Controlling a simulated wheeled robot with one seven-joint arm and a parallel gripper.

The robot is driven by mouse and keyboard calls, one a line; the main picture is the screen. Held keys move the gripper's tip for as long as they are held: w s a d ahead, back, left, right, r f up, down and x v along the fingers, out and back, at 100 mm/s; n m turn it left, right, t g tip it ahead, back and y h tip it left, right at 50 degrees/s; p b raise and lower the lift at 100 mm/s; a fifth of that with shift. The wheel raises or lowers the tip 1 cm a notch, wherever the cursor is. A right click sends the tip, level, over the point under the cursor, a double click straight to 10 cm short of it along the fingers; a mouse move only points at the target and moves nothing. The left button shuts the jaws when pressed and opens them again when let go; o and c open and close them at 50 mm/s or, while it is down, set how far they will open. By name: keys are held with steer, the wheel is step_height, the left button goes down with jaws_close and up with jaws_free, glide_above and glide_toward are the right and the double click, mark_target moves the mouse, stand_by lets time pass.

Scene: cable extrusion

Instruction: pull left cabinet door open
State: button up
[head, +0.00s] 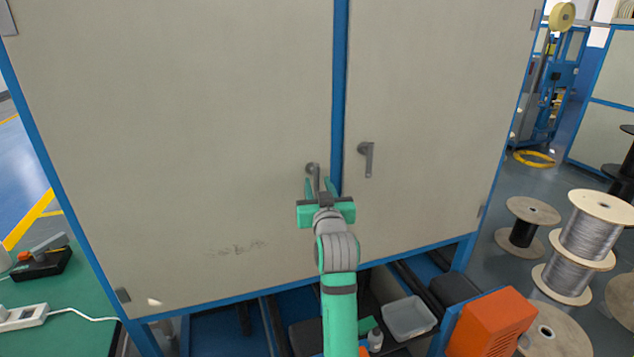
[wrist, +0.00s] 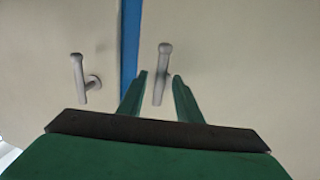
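The left cabinet door (head: 170,130) is a beige panel, closed against the blue centre post (head: 339,90). Its grey lever handle (head: 316,172) hangs down near the door's right edge. My green gripper (head: 320,186) is open in front of this handle, with one finger on each side of it. In the wrist view, which looks turned over, the same handle (wrist: 161,72) shows between the two spread fingertips (wrist: 160,76). I see no clear contact, and how deep the handle sits between the fingers is hard to tell.
The right door (head: 430,100) is closed, with its own handle (head: 367,158) close by. Below are an open shelf with a clear bin (head: 408,318) and an orange box (head: 490,322). Wire spools (head: 585,240) stand at right, and a green table (head: 60,275) at left.

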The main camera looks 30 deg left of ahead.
steer(key=shift+x, duration=1.4)
jaws_close()
